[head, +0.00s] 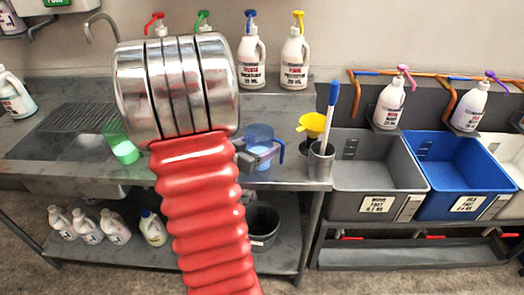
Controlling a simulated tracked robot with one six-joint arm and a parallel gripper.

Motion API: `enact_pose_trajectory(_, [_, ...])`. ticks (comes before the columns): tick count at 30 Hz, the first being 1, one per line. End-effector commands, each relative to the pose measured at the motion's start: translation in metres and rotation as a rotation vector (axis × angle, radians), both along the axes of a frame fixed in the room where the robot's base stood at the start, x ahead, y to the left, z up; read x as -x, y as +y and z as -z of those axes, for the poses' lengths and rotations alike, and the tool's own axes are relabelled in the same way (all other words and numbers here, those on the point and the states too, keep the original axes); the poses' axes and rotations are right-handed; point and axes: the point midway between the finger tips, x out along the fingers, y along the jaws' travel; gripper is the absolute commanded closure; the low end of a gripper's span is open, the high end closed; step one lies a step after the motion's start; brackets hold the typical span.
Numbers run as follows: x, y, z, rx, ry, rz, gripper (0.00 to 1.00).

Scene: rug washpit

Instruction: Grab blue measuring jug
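The blue measuring jug (262,144) is see-through and stands on the grey metal counter, just right of my arm in the head view. Its handle points right, and its left edge is close to a dark grey part that seems to belong to my gripper (246,160). My red ribbed arm with its metal rings covers most of my gripper. I cannot tell whether its fingers are open or shut, or whether they touch the jug.
A green cup (120,142) stands left of my arm. Right of the jug are a yellow funnel (312,124) and a metal pot (320,162) holding a blue-handled tool. Pump bottles (251,62) line the back. Grey (376,178) and blue (462,178) bins stand right.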

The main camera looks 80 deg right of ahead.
Motion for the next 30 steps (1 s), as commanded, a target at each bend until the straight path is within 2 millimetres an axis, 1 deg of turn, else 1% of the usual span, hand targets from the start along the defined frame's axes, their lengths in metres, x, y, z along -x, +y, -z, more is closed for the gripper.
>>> enact_pose_trajectory(1, [0.000,0.000,0.000,0.000,0.000,0.000,0.42])
enact_pose_trajectory(2, [0.000,0.000,0.000,0.000,0.000,0.000,0.45])
enact_pose_trajectory(9, [0.000,0.000,0.000,0.000,0.000,0.000,0.61])
enact_pose_trajectory(20, [0.000,0.000,-0.004,0.003,-0.001,0.000,0.62])
enact_pose_trajectory(23, [0.000,-0.001,-0.010,0.003,-0.001,0.000,0.62])
enact_pose_trajectory(26, [0.000,0.000,-0.020,0.004,-0.003,0.000,0.62])
enact_pose_trajectory(30, [0.000,0.000,-0.038,0.005,-0.002,0.000,0.62])
